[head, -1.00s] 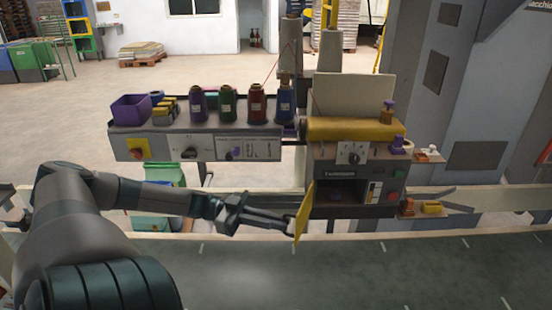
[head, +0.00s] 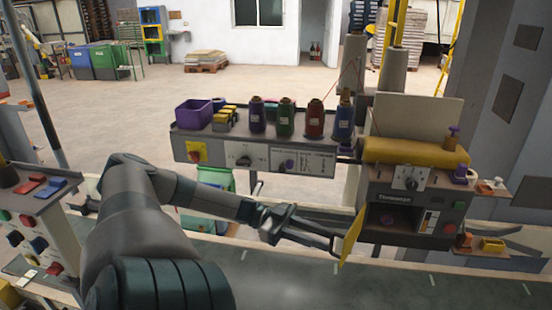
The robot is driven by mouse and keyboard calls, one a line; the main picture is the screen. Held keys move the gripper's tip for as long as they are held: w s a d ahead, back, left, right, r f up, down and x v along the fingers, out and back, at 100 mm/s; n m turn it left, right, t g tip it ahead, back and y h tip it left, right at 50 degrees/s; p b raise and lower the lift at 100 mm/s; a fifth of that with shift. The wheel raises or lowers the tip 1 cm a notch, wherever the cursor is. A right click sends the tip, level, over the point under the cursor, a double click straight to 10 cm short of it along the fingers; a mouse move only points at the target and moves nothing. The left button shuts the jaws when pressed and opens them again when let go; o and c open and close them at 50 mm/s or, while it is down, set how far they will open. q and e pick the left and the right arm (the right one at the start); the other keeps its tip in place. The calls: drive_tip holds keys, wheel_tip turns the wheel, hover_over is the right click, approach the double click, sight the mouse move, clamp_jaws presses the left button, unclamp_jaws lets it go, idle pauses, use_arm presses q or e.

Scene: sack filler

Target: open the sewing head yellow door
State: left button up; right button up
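The sewing head (head: 395,200) is a grey box at right with a dark opening (head: 388,218) in its front. Its yellow door (head: 351,237) stands swung out at the left side of that opening, seen nearly edge-on, so part of the inside shows. My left gripper (head: 333,243) reaches in from the left, with its fingertips at the door's left side. They appear to touch the door, but whether they are closed on its edge or handle is too small to tell. My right gripper is not in view.
A shelf with thread spools (head: 285,118) and a purple bin (head: 193,114) stands left of the sewing head. A button panel (head: 38,215) is at far left. A small side tray (head: 482,247) juts out at right. The dark conveyor belt (head: 400,285) in front is clear.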

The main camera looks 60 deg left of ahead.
use_arm(q)
drive_tip(key=v, duration=1.6)
drive_tip(key=shift+w, duration=0.15)
